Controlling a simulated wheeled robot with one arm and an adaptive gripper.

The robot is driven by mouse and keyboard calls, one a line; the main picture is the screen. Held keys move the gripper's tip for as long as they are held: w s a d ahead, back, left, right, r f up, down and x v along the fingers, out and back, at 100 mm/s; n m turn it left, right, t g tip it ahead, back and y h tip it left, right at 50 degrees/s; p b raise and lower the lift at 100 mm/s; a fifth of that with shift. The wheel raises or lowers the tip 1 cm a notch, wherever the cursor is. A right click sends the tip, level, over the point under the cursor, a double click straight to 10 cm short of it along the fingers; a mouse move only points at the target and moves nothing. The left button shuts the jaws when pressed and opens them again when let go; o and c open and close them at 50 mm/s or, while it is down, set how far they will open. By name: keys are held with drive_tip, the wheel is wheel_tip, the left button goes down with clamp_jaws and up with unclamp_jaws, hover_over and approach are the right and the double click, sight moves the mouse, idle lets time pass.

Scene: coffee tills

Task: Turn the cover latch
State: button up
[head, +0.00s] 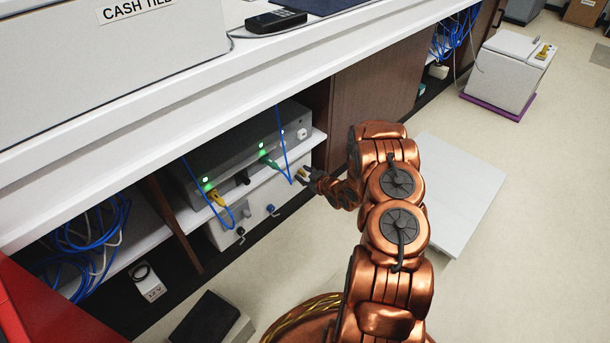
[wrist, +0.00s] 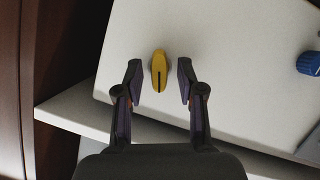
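The cover latch (wrist: 159,69) is a small yellow knob with a dark line along it, on a pale cover (wrist: 225,70). In the wrist view it points roughly up and down. My gripper (wrist: 159,78) is open, with one finger on each side of the latch and a visible gap to both. Whether the fingertips reach as deep as the latch is hard to tell. In the head view my gripper (head: 306,174) is at the right end of the pale cover (head: 252,204), below the shelf. The latch is small and partly hidden by the fingers there.
A blue knob (wrist: 311,63) is on the cover, right of the latch. Above, a grey unit (head: 230,155) has green lights, a yellow plug (head: 216,198) and blue cables that hang near my gripper.

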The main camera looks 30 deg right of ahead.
clamp_jaws()
drive_tip(key=shift+r+p, duration=0.1)
drive_tip(key=shift+p, duration=0.2)
drive_tip(key=shift+r+m+p, duration=0.25)
drive_tip(key=shift+m+p, duration=0.15)
drive_tip(key=shift+p, duration=0.6)
drive_tip(key=shift+d+f+m+g+y+p, duration=0.1)
drive_tip(key=shift+f+m+g+y+p, duration=0.05)
drive_tip(key=shift+m+y+p, duration=0.55)
drive_tip(key=shift+d+f+m+g+y+p, duration=0.15)
drive_tip(key=shift+m+y+p, duration=0.2)
drive_tip(key=shift+p, duration=0.55)
drive_tip(key=shift+o, duration=0.8)
unclamp_jaws()
drive_tip(key=shift+s, duration=0.1)
